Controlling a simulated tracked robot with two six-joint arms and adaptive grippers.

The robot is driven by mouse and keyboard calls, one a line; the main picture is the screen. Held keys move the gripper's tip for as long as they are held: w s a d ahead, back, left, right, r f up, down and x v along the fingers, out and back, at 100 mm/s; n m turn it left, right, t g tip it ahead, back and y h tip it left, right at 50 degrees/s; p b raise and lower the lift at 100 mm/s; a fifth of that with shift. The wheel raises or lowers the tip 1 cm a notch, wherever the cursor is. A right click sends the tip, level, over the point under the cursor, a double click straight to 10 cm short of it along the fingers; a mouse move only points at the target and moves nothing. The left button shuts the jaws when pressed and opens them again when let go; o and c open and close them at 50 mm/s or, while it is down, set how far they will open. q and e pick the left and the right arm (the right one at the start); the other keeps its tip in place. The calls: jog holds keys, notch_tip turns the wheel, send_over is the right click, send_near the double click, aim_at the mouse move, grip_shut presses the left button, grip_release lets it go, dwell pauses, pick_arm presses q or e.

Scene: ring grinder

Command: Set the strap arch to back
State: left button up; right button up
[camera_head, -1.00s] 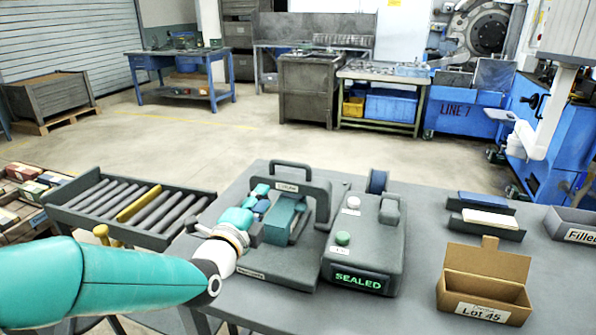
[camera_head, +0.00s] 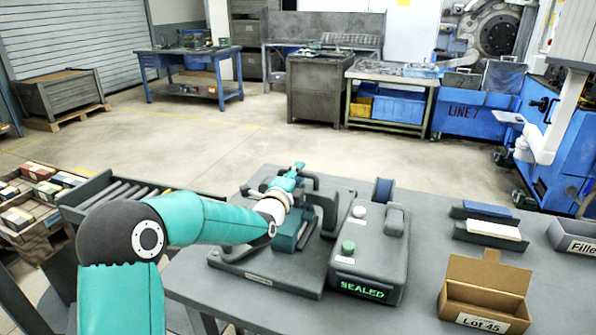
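The dark grey strap arch (camera_head: 329,213) stands on the strapping unit's flat base (camera_head: 265,283). Its right leg shows; most of its top and left side is hidden behind my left gripper. A teal block (camera_head: 287,242) sits on the base under the arch, partly covered by my wrist. My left gripper (camera_head: 297,170) is at the arch's upper part, pointing away from me. Its fingers are small and overlap dark parts, so I cannot tell whether they touch or grip the arch. My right gripper is not in view.
Right of the base is a grey control box (camera_head: 370,255) with a green button, a white button and a lit "SEALED" display. A cardboard box (camera_head: 487,290) marked Lot 45 stands further right. A roller conveyor (camera_head: 125,190) lies left, partly behind my arm.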

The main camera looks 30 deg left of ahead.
pick_arm(q)
jog(key=shift+w, duration=0.25)
grip_shut()
jog(key=shift+a+f, duration=0.1)
